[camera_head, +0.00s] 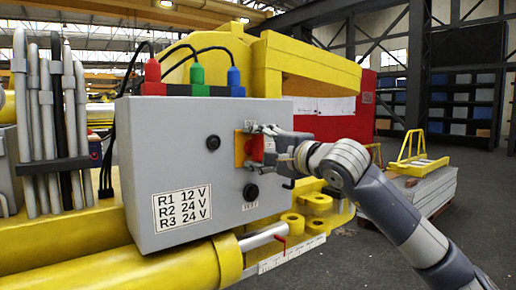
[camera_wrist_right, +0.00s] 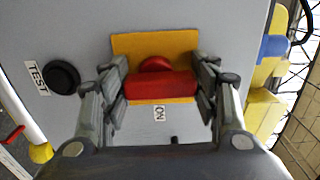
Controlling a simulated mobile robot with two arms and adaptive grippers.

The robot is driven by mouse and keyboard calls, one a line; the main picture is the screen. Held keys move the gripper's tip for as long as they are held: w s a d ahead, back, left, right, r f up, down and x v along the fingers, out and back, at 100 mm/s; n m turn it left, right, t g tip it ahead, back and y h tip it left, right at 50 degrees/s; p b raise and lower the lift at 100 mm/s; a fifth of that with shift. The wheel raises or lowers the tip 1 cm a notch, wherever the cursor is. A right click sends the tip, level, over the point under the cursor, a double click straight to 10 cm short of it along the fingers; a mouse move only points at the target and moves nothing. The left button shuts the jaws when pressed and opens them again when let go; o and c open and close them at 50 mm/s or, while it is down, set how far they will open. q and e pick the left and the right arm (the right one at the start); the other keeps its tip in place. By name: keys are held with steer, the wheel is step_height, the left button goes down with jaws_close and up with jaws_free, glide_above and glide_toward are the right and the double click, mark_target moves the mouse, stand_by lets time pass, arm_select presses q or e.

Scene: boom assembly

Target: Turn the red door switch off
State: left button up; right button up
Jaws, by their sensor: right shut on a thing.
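The red door switch (camera_head: 255,150) sits on a yellow plate (camera_head: 239,150) on the front of a grey control box (camera_head: 165,120). My right gripper (camera_head: 264,146) reaches it from the right. In the right wrist view, the red handle (camera_wrist_right: 160,86) spans the gap between both fingers (camera_wrist_right: 162,80), and the gripper is shut on it. The yellow plate shows behind it, with an ON label (camera_wrist_right: 159,113) beside the plate. In the head view the fingers partly hide the switch. My left gripper is out of view.
A black TEST button (camera_head: 251,192) lies just below the switch, and a black knob (camera_head: 213,142) to its left. Red, green and blue connectors (camera_head: 196,75) with cables stand on top of the box. Yellow boom parts (camera_head: 315,200) lie below right.

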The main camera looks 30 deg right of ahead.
steer(key=o, duration=1.1)
steer(key=shift+s+d, duration=0.15)
steer(key=shift+s, duration=1.85)
steer(key=shift+s+d, duration=0.2)
steer(key=shift+s, duration=1.75)
steer(key=shift+s+d, duration=0.15)
steer(key=shift+s, duration=1.85)
